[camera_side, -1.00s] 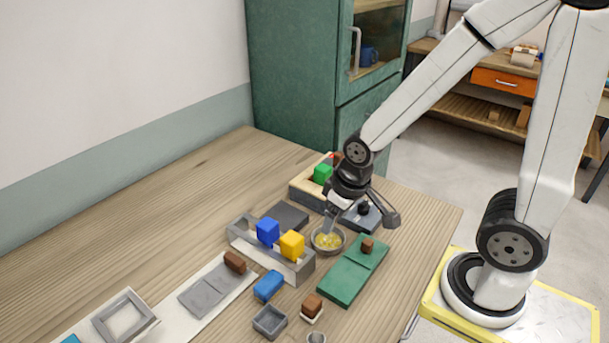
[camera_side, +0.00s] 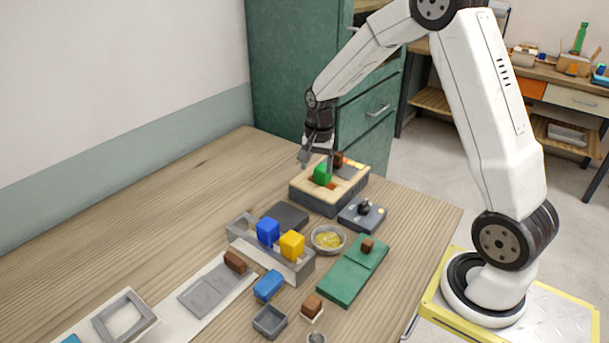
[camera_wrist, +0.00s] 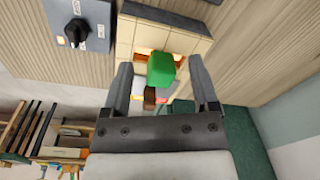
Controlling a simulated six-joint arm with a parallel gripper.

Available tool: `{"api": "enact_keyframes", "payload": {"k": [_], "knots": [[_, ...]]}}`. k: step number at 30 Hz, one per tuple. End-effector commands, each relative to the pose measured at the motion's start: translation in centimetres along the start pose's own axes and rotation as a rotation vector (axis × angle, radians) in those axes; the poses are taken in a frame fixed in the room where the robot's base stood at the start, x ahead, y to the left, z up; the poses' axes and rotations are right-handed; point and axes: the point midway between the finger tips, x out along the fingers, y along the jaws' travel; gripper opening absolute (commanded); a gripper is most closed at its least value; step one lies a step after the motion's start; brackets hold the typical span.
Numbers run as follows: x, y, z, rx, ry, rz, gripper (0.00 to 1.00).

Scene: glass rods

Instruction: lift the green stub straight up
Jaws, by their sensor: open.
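The green stub (camera_side: 322,174) is a small green block standing on a wooden-topped box (camera_side: 345,190) at the back of the table. In the wrist view the green stub (camera_wrist: 161,70) shows between the two fingers, with space on both sides. My gripper (camera_side: 318,166) is open and is close above the stub in the side view. In the wrist view my gripper (camera_wrist: 162,88) has both fingers spread and holds nothing. The stub's lower end is set at or in a lit, orange-coloured opening in the box top.
A brown block (camera_side: 338,159) sits on the same box, close behind the stub. A grey switch box with a black knob (camera_side: 364,209) stands in front. A bowl of yellow stuff (camera_side: 328,239) and a grey rack (camera_side: 247,240) with blue and yellow blocks are nearer.

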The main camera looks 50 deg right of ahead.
Motion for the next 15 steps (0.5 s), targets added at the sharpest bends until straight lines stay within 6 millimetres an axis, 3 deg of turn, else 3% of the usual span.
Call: {"api": "enact_keyframes", "payload": {"k": [1,6,10,15], "knots": [[0.5,0.0,-1.6,0.078,-0.007,0.011,0.76],[1.6,0.2,-5.2,0.292,-0.024,0.038,0.76],[2.0,0.5,-6.8,0.387,-0.029,0.049,0.76],[2.1,0.6,-7.3,0.425,-0.032,0.055,0.76]]}}
